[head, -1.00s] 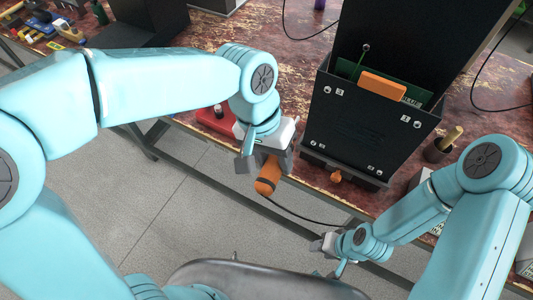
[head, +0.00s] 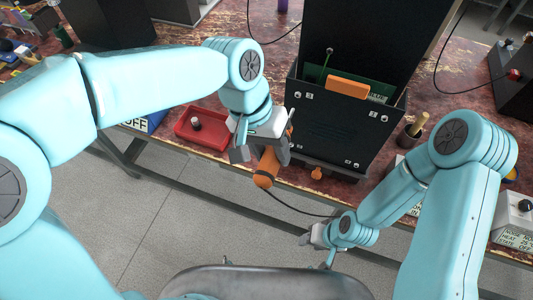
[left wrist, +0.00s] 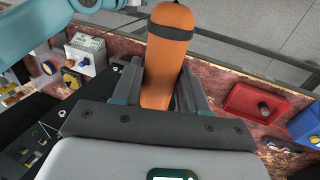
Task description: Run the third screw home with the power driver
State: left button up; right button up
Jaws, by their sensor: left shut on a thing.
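My left gripper (head: 262,150) is shut on the orange power driver (head: 265,170), beside the lower left edge of the black housing (head: 335,130). In the left wrist view the driver (left wrist: 170,50) sits between the two fingers; its bit is hidden. The housing's front shows an upper left screw (head: 297,95), an upper right screw (head: 384,118) and lower right fasteners (head: 356,165). The lower left corner is partly covered by my gripper.
A red tray (head: 203,128) with a small knob-like part lies left of my left gripper. A green board and orange block (head: 347,88) stick up from the housing. An orange knob (head: 317,173) sits below it. A cup (head: 410,135) stands to its right. The driver's cable hangs before the table.

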pick_arm(q)
jog(key=shift+w+d+r+p, duration=0.15)
jog(key=shift+w+p, duration=0.3)
jog(key=shift+w, duration=0.55)
jog(key=shift+w+d+p, duration=0.2)
jog(key=shift+w+p, duration=0.15)
jog(key=shift+w, duration=0.3)
jog(key=shift+d, duration=0.1)
dwell(0.3)
jog(key=shift+w+d+p, duration=0.1)
jog(key=shift+w+p, duration=0.2)
jog(key=shift+w, duration=0.1)
dwell(1.4)
